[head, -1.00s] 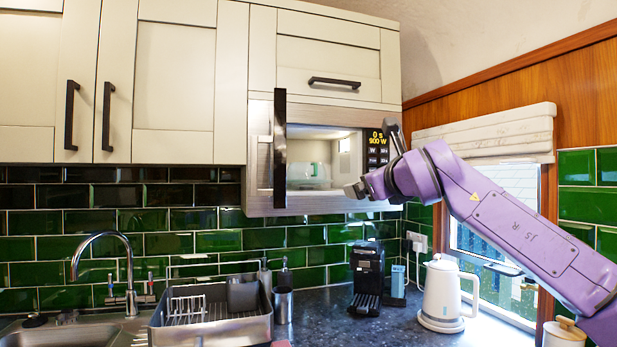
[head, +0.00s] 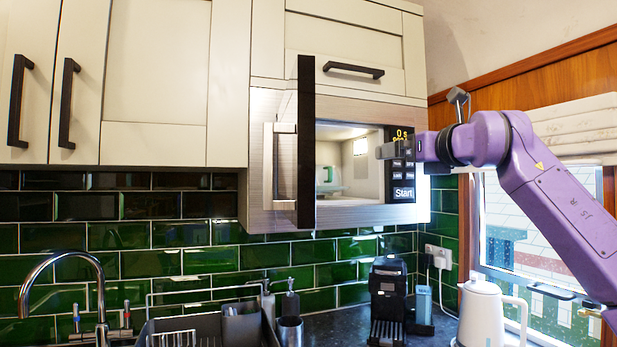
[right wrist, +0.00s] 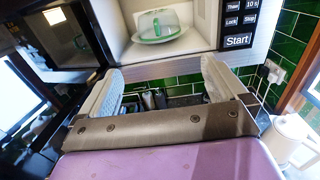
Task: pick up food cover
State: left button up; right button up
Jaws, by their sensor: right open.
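The food cover (right wrist: 158,22) is a clear dome with a green rim, seen in the right wrist view on a pale plate (right wrist: 186,40) inside the open microwave (head: 361,215). In the head view the cover (head: 328,174) shows small and faint through the microwave opening. My right gripper (head: 385,150) is in front of the microwave's control panel. In the right wrist view its two fingers (right wrist: 160,88) are spread, with nothing between them, below the microwave opening. My left gripper is not in view.
The microwave door (head: 305,145) stands open, edge-on, left of the opening. Cabinets (head: 157,60) are above and beside it. Below are a dish rack (head: 190,325), a black coffee machine (head: 388,295) and a white kettle (head: 482,312). The window side is at right.

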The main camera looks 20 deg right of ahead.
aim_at(326, 175)
jog(key=i, duration=1.05)
jog(key=u, duration=0.05)
